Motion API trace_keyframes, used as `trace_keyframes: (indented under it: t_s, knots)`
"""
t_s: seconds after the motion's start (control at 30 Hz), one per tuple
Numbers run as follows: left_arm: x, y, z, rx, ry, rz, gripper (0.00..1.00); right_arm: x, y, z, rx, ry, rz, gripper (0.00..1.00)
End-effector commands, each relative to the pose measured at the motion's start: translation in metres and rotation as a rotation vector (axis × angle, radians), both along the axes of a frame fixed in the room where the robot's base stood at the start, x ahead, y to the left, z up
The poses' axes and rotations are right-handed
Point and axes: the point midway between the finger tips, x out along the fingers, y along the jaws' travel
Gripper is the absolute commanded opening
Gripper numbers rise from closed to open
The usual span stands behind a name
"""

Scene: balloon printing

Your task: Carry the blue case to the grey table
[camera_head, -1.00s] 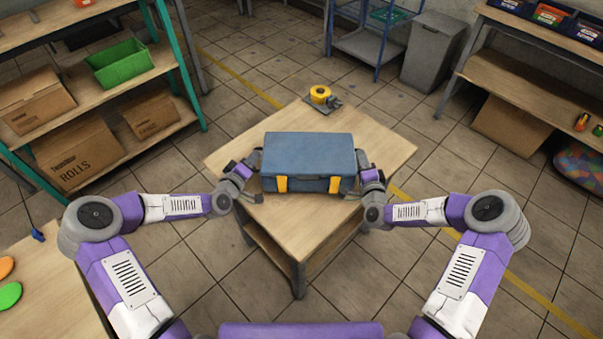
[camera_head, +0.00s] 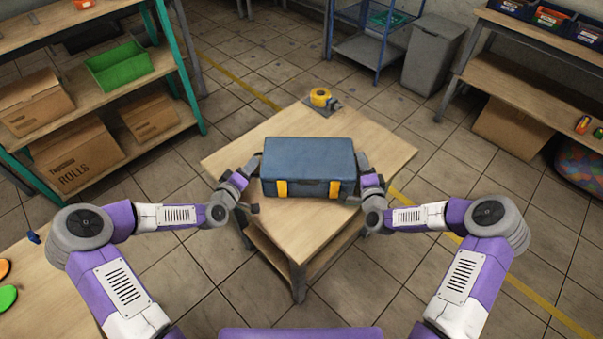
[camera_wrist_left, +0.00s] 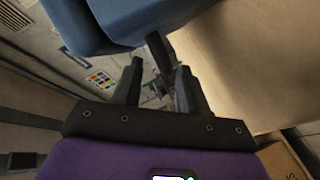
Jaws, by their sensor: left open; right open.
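The blue case (camera_head: 308,162) with two yellow latches is on or just over the wooden-topped table (camera_head: 292,228); contact underneath is hidden. My left gripper (camera_head: 254,187) is open at the case's left end, and my right gripper (camera_head: 364,177) is open at its right end. No table with a grey top is seen clearly.
A yellow tape roll (camera_head: 320,97) sits at the table's back corner. A shelf with boxes and a green bin (camera_head: 118,66) stands left. A grey bin (camera_head: 432,52) and a wooden bench (camera_head: 515,95) are at back right. Floor is open right of the table.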

Motion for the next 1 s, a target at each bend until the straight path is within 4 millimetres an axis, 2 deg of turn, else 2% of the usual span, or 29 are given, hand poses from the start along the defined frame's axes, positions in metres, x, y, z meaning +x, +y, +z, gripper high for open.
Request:
trace_keyframes:
  t_s: [0.2, 0.43, 0.6, 0.73, 1.0]
  knots:
    - [-0.043, 0.018, 0.01, 0.001, 0.002, 0.002, 0.42, 0.0, 0.0, 0.0, 0.0, 0.0, 0.0, 0.4]
    - [-0.078, 0.031, 0.019, 0.001, 0.001, 0.003, 0.42, 0.0, 0.0, 0.0, 0.0, 0.0, 0.0, 0.4]
    - [-0.088, 0.034, 0.021, 0.0, 0.0, 0.001, 0.42, -0.002, 0.0, 0.0, 0.0, 0.0, 0.0, 0.4]
    - [-0.089, 0.035, 0.022, -0.001, 0.0, 0.001, 0.42, -0.013, -0.002, 0.0, -0.001, 0.001, 0.001, 0.4]
    - [-0.089, 0.034, 0.021, -0.001, 0.0, 0.001, 0.42, -0.065, -0.008, 0.001, 0.0, 0.003, 0.0, 0.4]
